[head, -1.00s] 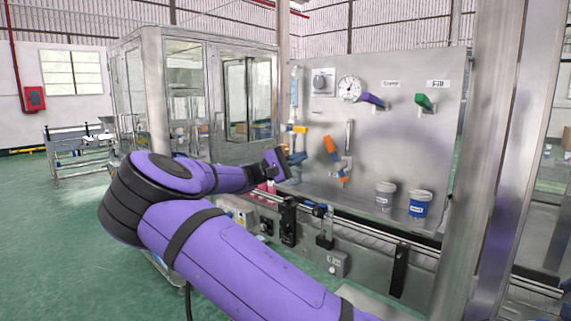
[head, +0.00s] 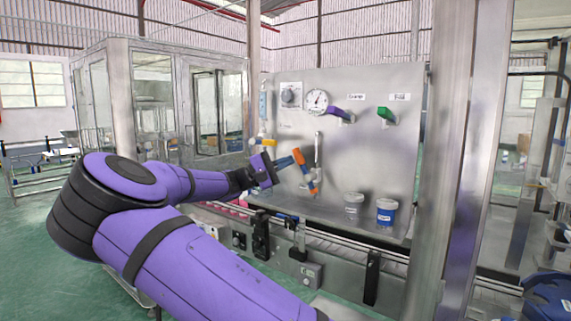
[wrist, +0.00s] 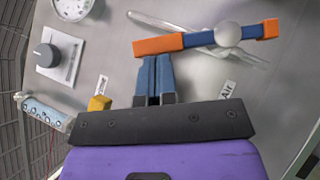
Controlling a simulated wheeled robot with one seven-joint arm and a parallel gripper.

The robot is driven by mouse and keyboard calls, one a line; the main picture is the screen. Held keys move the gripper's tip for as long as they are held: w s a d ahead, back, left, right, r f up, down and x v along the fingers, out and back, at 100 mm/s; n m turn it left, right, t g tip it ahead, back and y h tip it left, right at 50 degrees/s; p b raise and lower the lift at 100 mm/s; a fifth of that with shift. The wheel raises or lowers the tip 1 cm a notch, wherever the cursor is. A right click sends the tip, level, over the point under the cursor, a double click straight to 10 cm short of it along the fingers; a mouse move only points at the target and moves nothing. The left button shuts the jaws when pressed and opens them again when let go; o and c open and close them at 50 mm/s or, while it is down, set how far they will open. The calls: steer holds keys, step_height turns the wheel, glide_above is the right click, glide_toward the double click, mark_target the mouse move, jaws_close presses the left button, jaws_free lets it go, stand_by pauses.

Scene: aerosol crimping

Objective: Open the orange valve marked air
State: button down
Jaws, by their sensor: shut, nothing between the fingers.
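The orange valve handle (head: 298,157) is on the steel panel, a tilted bar with orange ends and a blue middle part. In the wrist view its larger orange end (wrist: 158,46) lies just past my fingertips, and the bar runs right past a round silver knob (wrist: 228,34). The "Air" label (wrist: 228,88) shows below the bar's right part. My gripper (head: 292,160) is shut and empty, its blue fingers side by side (wrist: 156,60). The tips are at the near edge of the large orange end; I cannot tell whether they touch it.
A yellow handle (head: 262,141) is left of my gripper on the panel. A gauge (head: 317,99), a purple handle (head: 340,114) and a green handle (head: 386,114) are higher up. A steel post (head: 450,150) rises at right.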

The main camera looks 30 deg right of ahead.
mark_target(298, 155)
steer(key=shift+s+r+m+y, duration=0.2)
steer(key=shift+r+m+y, duration=0.1)
steer(key=shift+m+y, duration=0.25)
steer(key=shift+s+d+r+m+y, duration=0.2)
steer(key=shift+s+r+m+y, duration=0.25)
steer(key=shift+m+y, duration=0.3)
steer(key=shift+s+d+r+m+y, duration=0.15)
steer(key=shift+s+r+m+y, duration=0.3)
steer(key=shift+m, duration=0.35)
steer(key=shift+s+d, duration=0.1)
steer(key=shift+s, duration=0.1)
steer(key=shift+s+r, duration=0.1)
